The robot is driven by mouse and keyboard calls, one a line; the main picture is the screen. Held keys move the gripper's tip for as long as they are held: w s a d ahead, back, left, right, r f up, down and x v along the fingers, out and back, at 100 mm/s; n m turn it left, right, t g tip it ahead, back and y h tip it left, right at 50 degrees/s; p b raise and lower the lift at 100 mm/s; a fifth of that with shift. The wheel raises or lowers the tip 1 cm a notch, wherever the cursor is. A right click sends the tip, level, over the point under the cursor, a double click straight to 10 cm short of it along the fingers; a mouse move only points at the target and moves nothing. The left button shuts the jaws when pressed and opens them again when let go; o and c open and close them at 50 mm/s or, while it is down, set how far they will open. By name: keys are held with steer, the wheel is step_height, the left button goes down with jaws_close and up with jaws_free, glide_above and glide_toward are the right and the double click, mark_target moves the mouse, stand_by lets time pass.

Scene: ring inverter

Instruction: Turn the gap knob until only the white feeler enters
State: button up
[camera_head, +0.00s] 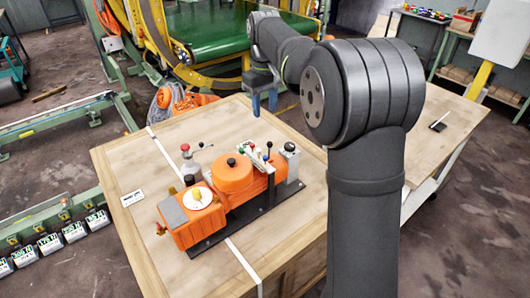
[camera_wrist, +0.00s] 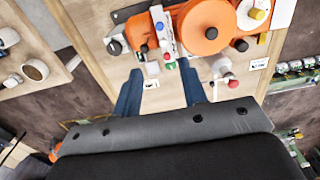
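An orange machine (camera_head: 236,178) on a black base plate stands on the wooden table; it also shows at the top of the wrist view (camera_wrist: 205,28). A white dial with a yellow knob (camera_head: 198,197) sits on its left box, and a black knob (camera_head: 290,147) on a grey block at its right end. I cannot tell which is the gap knob. Small red, green, blue and white pieces sit between; a white one (camera_wrist: 152,69) shows in the wrist view, perhaps the white feeler. My gripper (camera_head: 263,106) is open and empty above the table, behind the machine, its blue fingers apart (camera_wrist: 161,70).
A red-topped post (camera_head: 185,149) stands behind the dial box. A white label (camera_head: 132,198) lies on the table at left. A green conveyor (camera_head: 210,35) is behind the table. The table's front left is clear. My arm covers the right part of the head view.

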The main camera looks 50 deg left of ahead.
mark_target(265, 157)
step_height(265, 157, down, 17)
steer(key=shift+d+f, duration=0.1)
steer(key=shift+f, duration=0.1)
stand_by(0.3)
